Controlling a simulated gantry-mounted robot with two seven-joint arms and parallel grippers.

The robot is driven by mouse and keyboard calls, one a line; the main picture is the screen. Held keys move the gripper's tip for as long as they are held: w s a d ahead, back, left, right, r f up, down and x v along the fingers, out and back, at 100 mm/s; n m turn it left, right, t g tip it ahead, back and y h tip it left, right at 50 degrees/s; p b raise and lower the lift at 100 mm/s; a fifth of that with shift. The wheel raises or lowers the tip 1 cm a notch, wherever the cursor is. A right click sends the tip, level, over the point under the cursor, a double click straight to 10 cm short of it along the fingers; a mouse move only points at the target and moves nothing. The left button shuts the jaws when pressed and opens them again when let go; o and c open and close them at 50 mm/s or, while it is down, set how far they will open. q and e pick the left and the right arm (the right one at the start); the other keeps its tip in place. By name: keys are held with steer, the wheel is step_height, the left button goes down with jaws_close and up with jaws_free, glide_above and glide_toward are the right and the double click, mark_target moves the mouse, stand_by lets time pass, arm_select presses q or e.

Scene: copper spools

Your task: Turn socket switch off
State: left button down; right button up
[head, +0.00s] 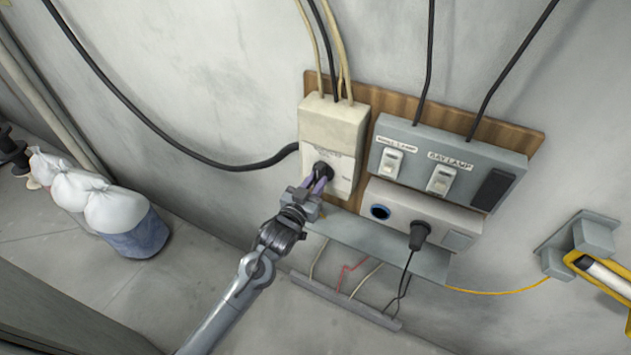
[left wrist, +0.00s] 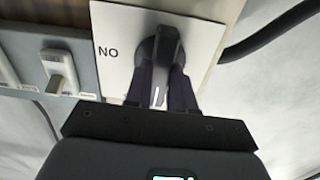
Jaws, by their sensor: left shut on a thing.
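A beige switch box (head: 333,122) is on a wooden board on the wall, with a black rotary knob (head: 322,169) low on its front; its small label is too small to read. My left gripper (head: 317,185) reaches up from below and is shut on the knob, a finger on each side. In the left wrist view the black knob (left wrist: 162,48) stands between the dark fingers (left wrist: 161,88), on a pale plate (left wrist: 120,25) with letters that look like an upside-down "ON". My right gripper is not in view.
Right of the box is a grey panel (head: 433,146) with two white lamp switches. Below it, a socket unit (head: 447,214) has a blue-ringed socket and a black plug (head: 419,234). Cables hang around the board. A yellow lamp (head: 605,275) is at far right; sacks (head: 115,208) lie left.

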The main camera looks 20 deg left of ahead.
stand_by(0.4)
arm_select(q)
steer(key=c, duration=1)
jaws_free()
steer(key=shift+o, duration=0.2)
steer(key=shift+s, duration=0.15)
steer(key=s+a+b, duration=0.1)
steer(key=s+b, duration=0.1)
steer(key=s, duration=0.8)
steer(key=shift+s, duration=0.25)
steer(key=shift+a, duration=0.1)
